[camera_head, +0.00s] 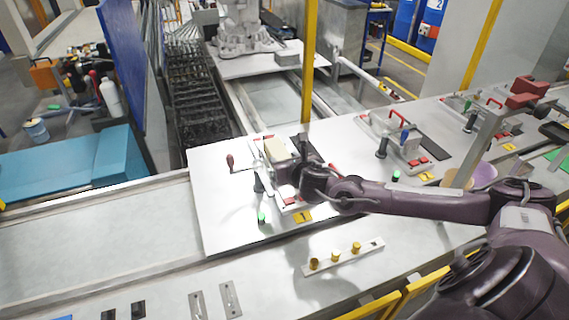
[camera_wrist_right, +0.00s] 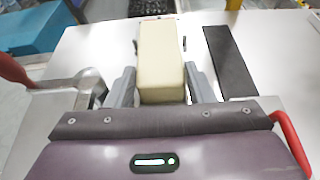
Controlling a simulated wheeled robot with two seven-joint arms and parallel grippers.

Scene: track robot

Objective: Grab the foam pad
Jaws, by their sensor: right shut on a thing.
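The foam pad (camera_wrist_right: 160,65) is a pale yellow block, seen in the right wrist view between the two grey fingers of my right gripper (camera_wrist_right: 157,88). The fingers touch its sides near its lower end, and the gripper is shut on it. In the head view the foam pad (camera_head: 275,150) shows just beyond my right gripper (camera_head: 277,167), over the white work plate (camera_head: 225,200). I cannot tell whether the pad rests on something or hangs clear. My left gripper is not in view.
A black strip (camera_wrist_right: 230,60) lies right of the pad. A clamp with a red handle (camera_wrist_right: 15,72) stands at left, and a red handle (camera_wrist_right: 292,140) is at lower right. A bar with brass knobs (camera_head: 340,257) lies in front. The plate's left part is clear.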

